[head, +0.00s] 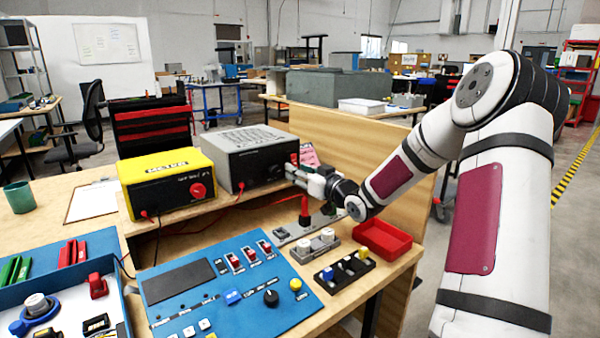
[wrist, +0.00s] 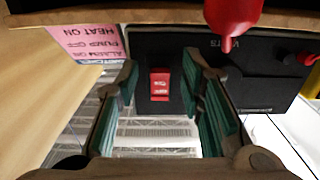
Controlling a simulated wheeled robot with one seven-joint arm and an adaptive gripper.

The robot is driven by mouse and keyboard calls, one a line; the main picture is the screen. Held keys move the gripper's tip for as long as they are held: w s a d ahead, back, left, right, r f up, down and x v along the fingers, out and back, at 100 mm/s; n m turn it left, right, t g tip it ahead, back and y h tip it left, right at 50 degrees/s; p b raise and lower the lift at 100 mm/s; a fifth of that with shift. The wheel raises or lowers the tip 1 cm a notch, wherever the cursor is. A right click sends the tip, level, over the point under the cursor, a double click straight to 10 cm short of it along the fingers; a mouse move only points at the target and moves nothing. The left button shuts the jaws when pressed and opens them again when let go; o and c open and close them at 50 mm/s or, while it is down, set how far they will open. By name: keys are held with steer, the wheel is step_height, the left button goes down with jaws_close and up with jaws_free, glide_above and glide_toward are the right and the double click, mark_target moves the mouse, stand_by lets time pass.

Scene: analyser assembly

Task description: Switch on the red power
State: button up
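A red rocker switch (wrist: 160,85) is set in a dark panel (wrist: 143,48) in the wrist view, with small pale marks on its face. My gripper (wrist: 160,75) is open, its teal-padded fingers either side of the switch in the picture, with nothing between them. I cannot tell whether the fingers touch the panel. In the head view my gripper (head: 297,174) is at the right front of the grey box (head: 245,152) on the raised shelf. A small red patch (head: 294,159) shows just above it there. Which way the rocker is tipped is not clear.
A pink note (wrist: 88,42) is beside the panel. A red tapered part (wrist: 234,25) hangs into the wrist view's top. A yellow meter (head: 165,180) stands left of the grey box. The blue control panel (head: 215,275), red tray (head: 383,240) and knob holders (head: 343,275) fill the bench front.

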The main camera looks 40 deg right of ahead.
jaws_close()
steer(key=shift+f+b, duration=0.1)
steer(key=shift+b, duration=0.2)
steer(key=t+b, duration=0.1)
steer(key=b, duration=0.1)
steer(key=t+b, duration=0.1)
steer(key=b, duration=0.1)
steer(key=shift+w+f+t, duration=0.3)
steer(key=shift+r, duration=0.1)
steer(key=shift+o, duration=1)
jaws_free()
